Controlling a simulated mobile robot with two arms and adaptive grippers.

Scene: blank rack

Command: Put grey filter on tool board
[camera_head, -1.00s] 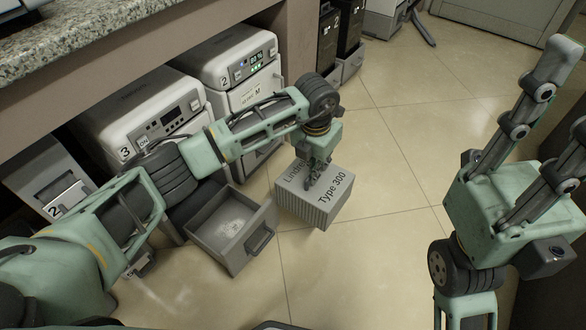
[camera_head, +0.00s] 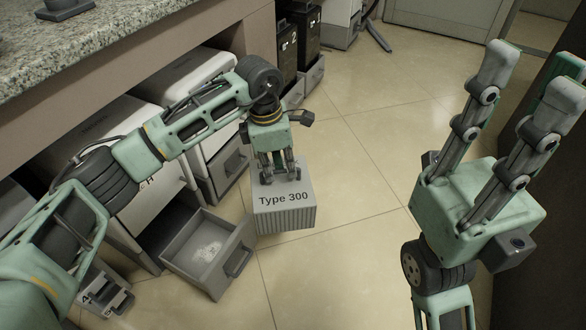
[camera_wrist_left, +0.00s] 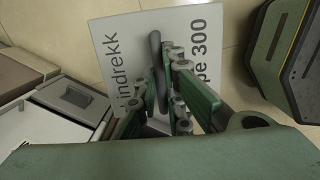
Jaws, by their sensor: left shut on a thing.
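The grey filter (camera_head: 285,207) is a box with a ribbed side and the words "Type 300" on its top. My left gripper (camera_head: 280,178) is above it, shut on the dark handle (camera_wrist_left: 155,62) on its top. The filter hangs over the floor, to the right of an open drawer. In the left wrist view its labelled top (camera_wrist_left: 122,50) shows behind the fingers, with the text partly hidden. My right gripper (camera_head: 520,95) is raised at the right, its two fingers apart and empty. I see no tool board that I can identify.
Dark units (camera_head: 287,50) stand at the back. The tiled floor (camera_head: 375,135) is clear in the middle.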

